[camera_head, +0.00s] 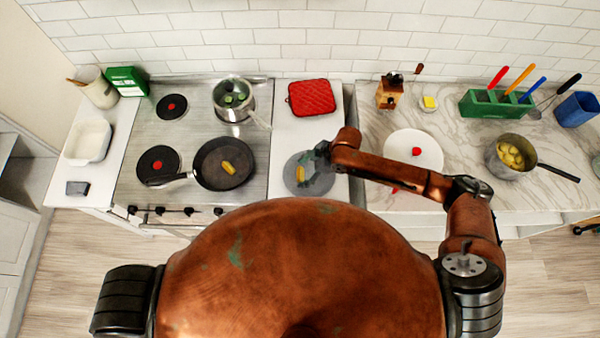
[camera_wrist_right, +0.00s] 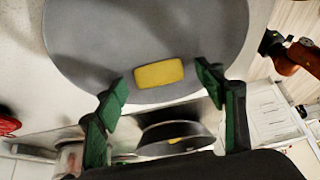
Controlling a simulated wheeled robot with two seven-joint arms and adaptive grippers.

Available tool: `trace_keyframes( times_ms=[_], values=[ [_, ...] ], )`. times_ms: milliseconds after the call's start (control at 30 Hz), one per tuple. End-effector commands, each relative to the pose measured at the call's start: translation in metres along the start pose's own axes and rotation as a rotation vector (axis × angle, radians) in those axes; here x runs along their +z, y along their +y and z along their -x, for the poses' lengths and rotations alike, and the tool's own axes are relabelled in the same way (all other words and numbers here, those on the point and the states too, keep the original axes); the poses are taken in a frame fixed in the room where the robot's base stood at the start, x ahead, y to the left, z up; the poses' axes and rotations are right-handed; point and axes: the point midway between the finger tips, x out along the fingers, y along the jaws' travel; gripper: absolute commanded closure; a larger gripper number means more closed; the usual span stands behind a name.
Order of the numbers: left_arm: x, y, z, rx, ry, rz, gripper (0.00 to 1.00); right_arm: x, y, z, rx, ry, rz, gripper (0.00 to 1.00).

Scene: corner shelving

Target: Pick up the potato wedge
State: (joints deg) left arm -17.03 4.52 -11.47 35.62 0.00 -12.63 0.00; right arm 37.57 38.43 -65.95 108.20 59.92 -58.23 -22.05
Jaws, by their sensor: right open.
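A yellow potato wedge (camera_head: 300,174) lies on a round grey plate (camera_head: 322,184) on the white counter between the stove and the marble counter. In the right wrist view the potato wedge (camera_wrist_right: 159,74) lies on the grey plate (camera_wrist_right: 90,40), between and just beyond the green fingertips. My right gripper (camera_wrist_right: 162,82) is open and empty, with one finger on each side of the wedge in that view. In the head view my right gripper (camera_head: 318,160) is over the plate, partly hidden by its own arm. My left gripper is not in view.
A black frying pan (camera_head: 224,165) with a yellow piece stands on the stove left of the plate. A pot (camera_head: 234,101) stands behind it. A red pot holder (camera_head: 311,98) lies behind the grey plate.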

Motion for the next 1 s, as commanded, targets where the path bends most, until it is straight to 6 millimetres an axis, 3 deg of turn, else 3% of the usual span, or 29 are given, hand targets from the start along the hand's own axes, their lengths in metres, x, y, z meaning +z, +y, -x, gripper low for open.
trace_keyframes(
  times_ms=[200, 700, 1000],
  values=[
    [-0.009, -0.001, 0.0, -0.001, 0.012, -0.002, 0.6, -0.001, 0.001, -0.001, 0.0, 0.0, 0.002, 0.38],
    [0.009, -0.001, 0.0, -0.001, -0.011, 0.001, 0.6, -0.001, 0.001, 0.0, 0.0, 0.0, 0.002, 0.71],
    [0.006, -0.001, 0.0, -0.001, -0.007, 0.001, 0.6, -0.003, 0.001, 0.002, 0.001, 0.001, 0.002, 0.71]
  ],
)
